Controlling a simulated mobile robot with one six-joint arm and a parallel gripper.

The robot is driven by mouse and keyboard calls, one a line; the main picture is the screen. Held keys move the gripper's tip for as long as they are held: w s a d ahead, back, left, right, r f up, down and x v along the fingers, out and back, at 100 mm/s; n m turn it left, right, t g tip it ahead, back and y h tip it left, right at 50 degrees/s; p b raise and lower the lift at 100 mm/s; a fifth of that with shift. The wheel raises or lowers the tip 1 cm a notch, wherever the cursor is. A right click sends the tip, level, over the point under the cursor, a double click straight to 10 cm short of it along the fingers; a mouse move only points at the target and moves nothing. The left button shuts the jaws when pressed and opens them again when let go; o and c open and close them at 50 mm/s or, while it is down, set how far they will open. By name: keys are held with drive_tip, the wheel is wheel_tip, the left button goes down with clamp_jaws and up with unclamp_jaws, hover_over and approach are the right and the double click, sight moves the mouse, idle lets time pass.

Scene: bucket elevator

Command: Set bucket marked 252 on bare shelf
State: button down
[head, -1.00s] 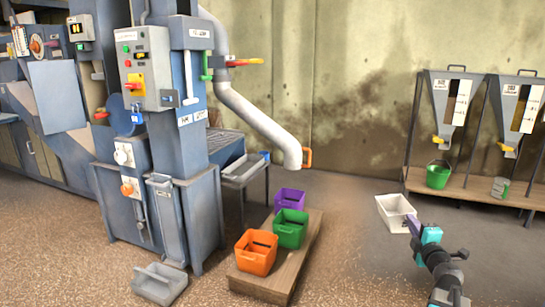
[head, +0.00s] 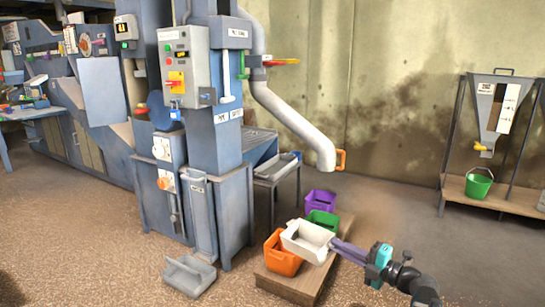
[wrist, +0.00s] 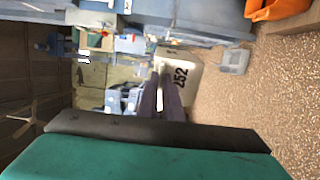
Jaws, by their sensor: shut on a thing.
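The white bucket (head: 303,246) hangs from my gripper (head: 335,246) in the head view, in front of the green bucket and the low wooden platform. In the wrist view the bucket (wrist: 190,62) shows the black mark 252, turned sideways. My purple fingers (wrist: 165,98) are shut on its near side. The bucket looks about upright in the head view. A wooden shelf (head: 514,206) under the hopper at the right bears a green bucket; no shelf that is surely bare can be made out.
An orange bucket (head: 281,258), a green bucket (head: 322,219) and a purple bucket (head: 319,200) stand on the wooden platform (head: 292,288). A grey bin (head: 189,277) lies on the floor. The blue elevator (head: 228,120) and its white spout (head: 300,122) stand behind. Floor at the right is open.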

drive_tip(key=s+a+n+g+y, duration=0.2)
drive_tip(key=a, duration=0.2)
wheel_tip(320, 180, up, 17)
drive_tip(key=p, duration=2.5)
drive_tip(key=shift+m+h, duration=0.3)
drive_tip(key=shift+s+f, duration=0.1)
drive_tip(key=shift+f, duration=0.05)
